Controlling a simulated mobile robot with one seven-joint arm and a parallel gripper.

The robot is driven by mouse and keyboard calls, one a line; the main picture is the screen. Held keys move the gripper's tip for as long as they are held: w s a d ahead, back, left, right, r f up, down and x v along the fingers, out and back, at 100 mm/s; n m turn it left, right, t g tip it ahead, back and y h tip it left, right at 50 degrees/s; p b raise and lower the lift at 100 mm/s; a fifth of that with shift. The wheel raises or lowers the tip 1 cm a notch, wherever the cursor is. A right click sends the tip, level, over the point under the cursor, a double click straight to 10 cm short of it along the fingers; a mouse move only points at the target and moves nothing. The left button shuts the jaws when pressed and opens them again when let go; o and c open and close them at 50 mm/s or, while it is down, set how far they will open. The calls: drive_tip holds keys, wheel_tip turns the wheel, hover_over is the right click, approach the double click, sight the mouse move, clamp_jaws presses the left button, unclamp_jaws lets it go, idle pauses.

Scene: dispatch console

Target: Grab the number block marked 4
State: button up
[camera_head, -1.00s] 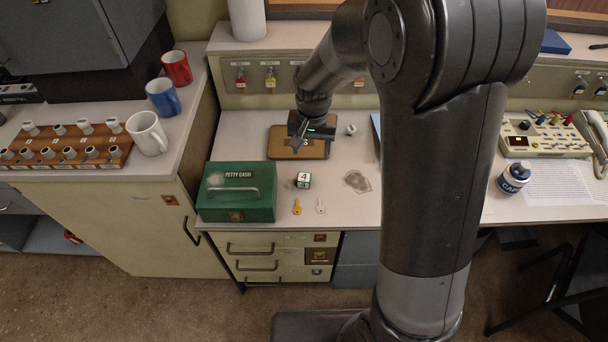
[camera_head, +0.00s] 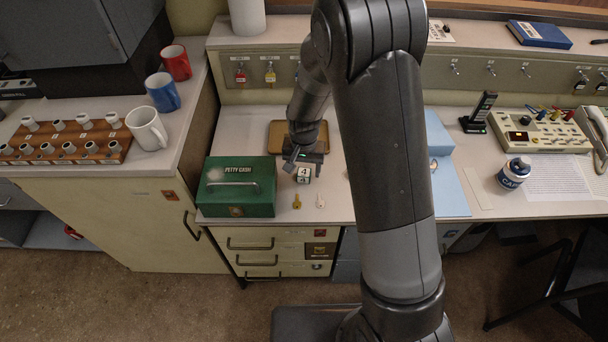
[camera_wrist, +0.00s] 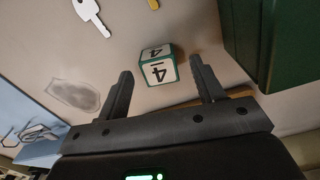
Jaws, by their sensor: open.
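The number block marked 4 (camera_head: 304,175) is a small white cube with green edges, standing on the counter right of the green petty cash box. In the wrist view the block (camera_wrist: 158,66) shows a 4 on two faces. It sits just beyond the fingertips, roughly midway between them. My gripper (camera_head: 302,168) is open and empty, close behind the block in the head view. Its two fingers also show in the wrist view (camera_wrist: 161,78), apart from the block. How high the fingers are above the counter is hard to tell.
The green petty cash box (camera_head: 237,187) stands close on the left. A yellow key (camera_head: 297,201) and a silver key (camera_head: 320,201) lie in front of the block. A brown tray (camera_head: 283,136) lies behind my gripper. A grey patch (camera_wrist: 74,95) is on the counter.

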wheel_tip(320, 180, down, 2)
drive_tip(key=shift+f, duration=0.1)
drive_tip(key=c, duration=1.1)
